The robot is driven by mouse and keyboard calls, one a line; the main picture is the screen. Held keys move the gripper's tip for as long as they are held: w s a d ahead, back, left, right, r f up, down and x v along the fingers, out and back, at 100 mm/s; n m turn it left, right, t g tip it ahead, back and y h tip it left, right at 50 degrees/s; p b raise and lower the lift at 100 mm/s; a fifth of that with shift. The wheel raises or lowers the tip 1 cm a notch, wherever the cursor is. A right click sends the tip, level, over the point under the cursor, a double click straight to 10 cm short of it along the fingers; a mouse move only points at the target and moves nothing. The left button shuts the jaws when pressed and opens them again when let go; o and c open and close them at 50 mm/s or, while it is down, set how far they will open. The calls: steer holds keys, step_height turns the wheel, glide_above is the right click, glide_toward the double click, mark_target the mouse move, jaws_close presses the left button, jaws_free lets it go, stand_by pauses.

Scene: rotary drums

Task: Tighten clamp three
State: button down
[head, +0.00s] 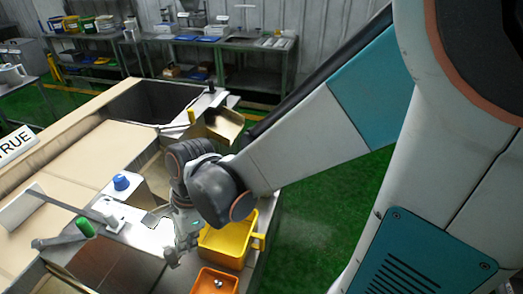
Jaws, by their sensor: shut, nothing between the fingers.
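My gripper (180,249) hangs from my arm near the middle of the picture, beside the yellow bin and over the edge of the metal worktop. Its fingers are shut and empty. A green-handled lever (85,227) lies to its left on the near worktop. A blue knob (121,182) stands on a pale block further back. A yellow handle (191,115) stands at the far end, by a dark lever knob. I cannot tell which of these fittings is clamp three, as no clamp number is readable. My wrist hides part of the worktop.
A yellow bin (230,243) sits just right of my gripper, and an orange bin (215,281) with small metal parts is nearer. A long metal bar (70,203) crosses the left side. Workbenches (215,45) stand at the back. Green floor lies open to the right.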

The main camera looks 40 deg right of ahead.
steer(key=shift+s+a, duration=0.25)
steer(key=shift+a, duration=0.05)
steer(key=shift+d, duration=0.1)
stand_by(0.5)
steer(key=s+d+r+p, duration=0.1)
steer(key=d+r+p, duration=0.2)
steer(key=d+r, duration=0.3)
step_height(320, 180, up, 4)
steer(key=shift+s+f, duration=0.15)
stand_by(0.3)
steer(key=s+d+f+n+t+h+b, duration=0.1)
steer(key=d+n+t+b, duration=0.1)
steer(key=n, duration=0.7)
steer(key=s+d+f+n+t+h+b, duration=0.1)
steer(key=d+n+t+b, duration=0.2)
steer(key=n+b, duration=0.4)
steer(key=n+t, duration=0.1)
steer(key=n, duration=0.2)
steer(key=shift+f+t+h, duration=0.3)
steer(key=shift+f+h, duration=0.1)
